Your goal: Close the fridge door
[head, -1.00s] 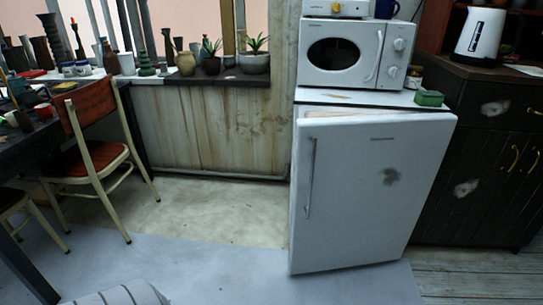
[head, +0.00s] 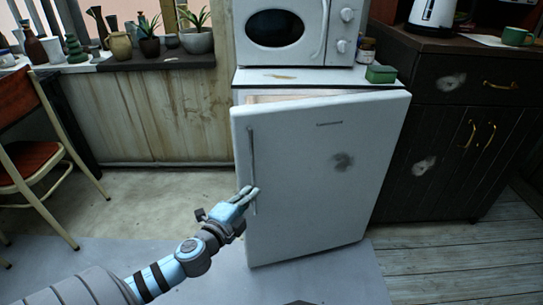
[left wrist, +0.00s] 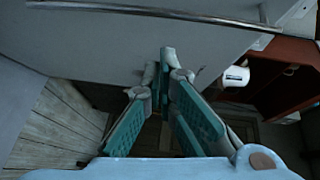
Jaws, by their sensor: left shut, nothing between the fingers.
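The white fridge door (head: 310,190) stands ajar in the head view, with a gap along its top edge and its handle side swung out toward me. Its long vertical handle (head: 252,165) is on the left side of the door. My left gripper (head: 249,193) is at the lower part of the handle, shut and with nothing held; I cannot tell whether it touches the handle or door. In the left wrist view its green-padded fingers (left wrist: 165,100) point toward the pale door (left wrist: 120,55), and the handle (left wrist: 150,14) crosses the top. My right gripper is not in view.
A microwave (head: 290,32) and a green box (head: 381,74) stand on top of the fridge. A dark cabinet (head: 450,130) is close on the right. A chair (head: 35,150) is at the left. The floor before the fridge is clear.

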